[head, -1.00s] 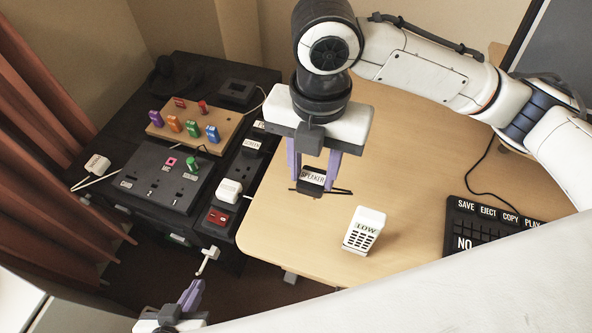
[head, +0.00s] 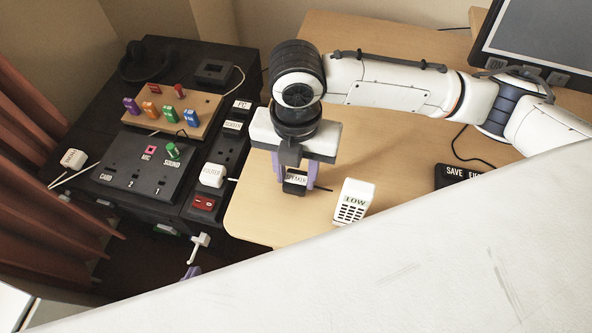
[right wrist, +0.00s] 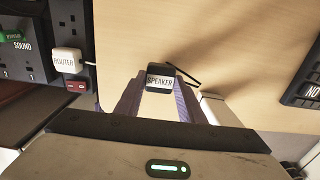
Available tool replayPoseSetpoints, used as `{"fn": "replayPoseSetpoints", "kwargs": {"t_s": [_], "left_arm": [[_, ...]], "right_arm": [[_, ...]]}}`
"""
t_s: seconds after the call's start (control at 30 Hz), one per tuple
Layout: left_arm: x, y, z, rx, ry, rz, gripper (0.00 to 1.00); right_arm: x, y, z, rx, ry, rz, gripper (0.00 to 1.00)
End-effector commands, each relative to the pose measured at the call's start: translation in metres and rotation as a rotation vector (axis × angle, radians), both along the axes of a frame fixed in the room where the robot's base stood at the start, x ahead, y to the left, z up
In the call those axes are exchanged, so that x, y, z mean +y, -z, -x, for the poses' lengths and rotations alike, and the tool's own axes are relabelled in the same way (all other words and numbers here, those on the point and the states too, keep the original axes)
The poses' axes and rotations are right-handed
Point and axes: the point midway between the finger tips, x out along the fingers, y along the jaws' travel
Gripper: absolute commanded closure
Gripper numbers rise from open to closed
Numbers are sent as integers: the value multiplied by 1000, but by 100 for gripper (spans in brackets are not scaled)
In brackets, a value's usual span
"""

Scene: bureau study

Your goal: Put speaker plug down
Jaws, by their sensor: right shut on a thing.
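The black speaker plug (head: 295,181), with a white SPEAKER label, is between the purple fingers of my right gripper (head: 296,184), which is shut on it. It is low over the near left part of the wooden desk (head: 262,215); I cannot tell whether it touches the top. In the right wrist view the plug (right wrist: 160,80) sits between the fingertips, with a thin dark cord or prong reaching right. Of my left gripper (head: 190,272) only a purple finger piece shows at the lower left, the rest hidden behind my white body part.
A white LOW handset (head: 354,201) stands close to the right of the plug. To the left, a black cabinet holds a power strip with the white router plug (head: 213,175), a socket panel (head: 140,168) and a wooden peg board (head: 195,125). A keypad (head: 455,175) lies further right.

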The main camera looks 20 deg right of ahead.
Motion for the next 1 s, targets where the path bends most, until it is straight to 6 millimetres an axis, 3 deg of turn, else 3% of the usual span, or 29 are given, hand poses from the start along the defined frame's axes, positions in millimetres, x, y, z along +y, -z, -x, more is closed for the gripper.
{"fn": "replayPoseSetpoints", "kwargs": {"t_s": [0.17, 0.2, 0.3, 0.67, 1.0], "left_arm": [[0, -1, -2, -2, -1, 0, 100], [0, -1, -2, -2, -1, 0, 100], [0, 0, -2, -2, -1, 0, 100], [1, 1, -2, 2, -2, -1, 100], [2, -6, 1, 9, -5, 0, 100]], "right_arm": [[0, 2, 0, 1, 0, 0, 84], [0, 3, 0, 0, 0, 0, 60], [0, 2, 0, 0, 0, 0, 46], [0, -3, -1, -2, 0, -1, 46], [1, -70, -1, -5, -1, -2, 46]]}}
